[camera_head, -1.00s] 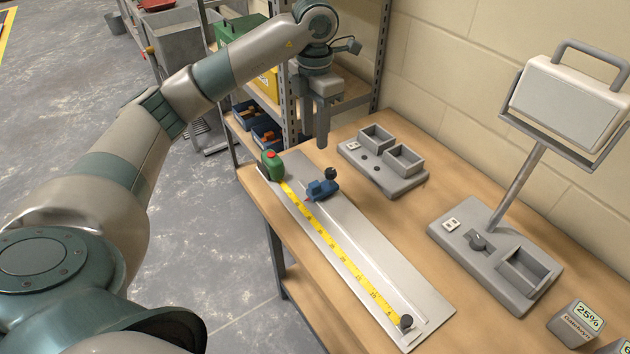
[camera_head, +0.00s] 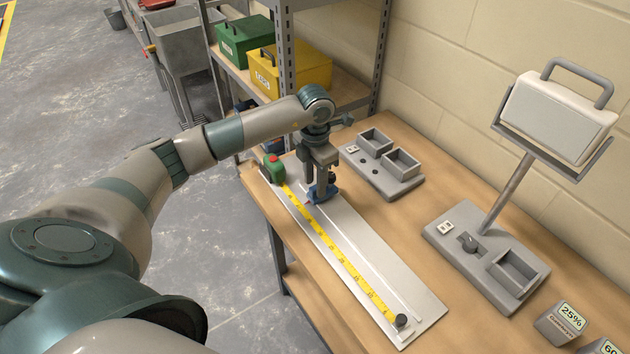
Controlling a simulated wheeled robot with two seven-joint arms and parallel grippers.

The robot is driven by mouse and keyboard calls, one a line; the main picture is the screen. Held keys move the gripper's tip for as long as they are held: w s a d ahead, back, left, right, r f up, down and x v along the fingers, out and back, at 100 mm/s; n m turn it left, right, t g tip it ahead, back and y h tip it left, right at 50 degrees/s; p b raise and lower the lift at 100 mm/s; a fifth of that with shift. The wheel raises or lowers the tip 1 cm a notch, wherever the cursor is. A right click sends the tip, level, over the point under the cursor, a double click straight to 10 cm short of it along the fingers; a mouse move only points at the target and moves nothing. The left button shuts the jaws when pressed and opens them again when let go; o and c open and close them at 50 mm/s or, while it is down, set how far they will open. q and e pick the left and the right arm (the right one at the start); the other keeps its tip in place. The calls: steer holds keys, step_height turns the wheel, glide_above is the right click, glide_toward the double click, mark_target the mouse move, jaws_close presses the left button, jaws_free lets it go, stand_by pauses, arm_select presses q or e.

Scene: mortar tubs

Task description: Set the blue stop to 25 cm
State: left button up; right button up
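The blue stop (camera_head: 328,193) sits on the pale measuring board (camera_head: 423,304), beside the yellow tape (camera_head: 345,261) and towards its far end, near the green tape case (camera_head: 275,172). My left gripper (camera_head: 318,194) points down at the stop, with its fingers at the stop's top and hiding part of it. I cannot tell whether the fingers are closed on it. The tape runs to a dark round knob (camera_head: 401,320) at the near end. Its numbers are too small to read. My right gripper is not in view.
A grey base with two small bins (camera_head: 382,165) stands behind the board. A lamp-like panel on a post (camera_head: 557,118) rises at the right. The shelf (camera_head: 349,88) stands behind my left arm.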

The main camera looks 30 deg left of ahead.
arm_select(q)
steer(key=shift+f, duration=1)
jaws_close()
